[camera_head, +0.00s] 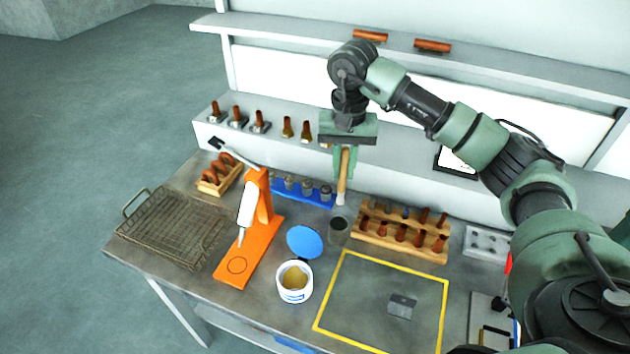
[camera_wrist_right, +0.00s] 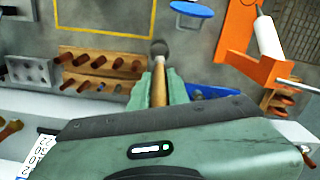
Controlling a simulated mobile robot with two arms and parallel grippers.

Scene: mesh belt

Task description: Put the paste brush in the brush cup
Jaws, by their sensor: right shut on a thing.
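The paste brush has a light wooden handle (camera_head: 342,186) and hangs nearly upright from my right gripper (camera_head: 344,164), which is shut on it. In the right wrist view the brush (camera_wrist_right: 159,88) runs between the green fingers (camera_wrist_right: 160,98) toward the dark round cup. The brush cup (camera_head: 338,234) is a small dark grey cylinder on the bench, just below the brush's lower end; it also shows in the wrist view (camera_wrist_right: 158,46). I cannot tell whether the brush tip is above the cup, behind it or at its rim. My left gripper is not in view.
A white paste tub (camera_head: 294,292) and its blue lid (camera_head: 305,242) are left of the cup. A wooden rack (camera_head: 397,241) of brown-handled tools stands close on its right. An orange stand (camera_head: 248,256) and wire mesh (camera_head: 172,228) are further left. The yellow-framed area (camera_head: 365,305) is mostly clear.

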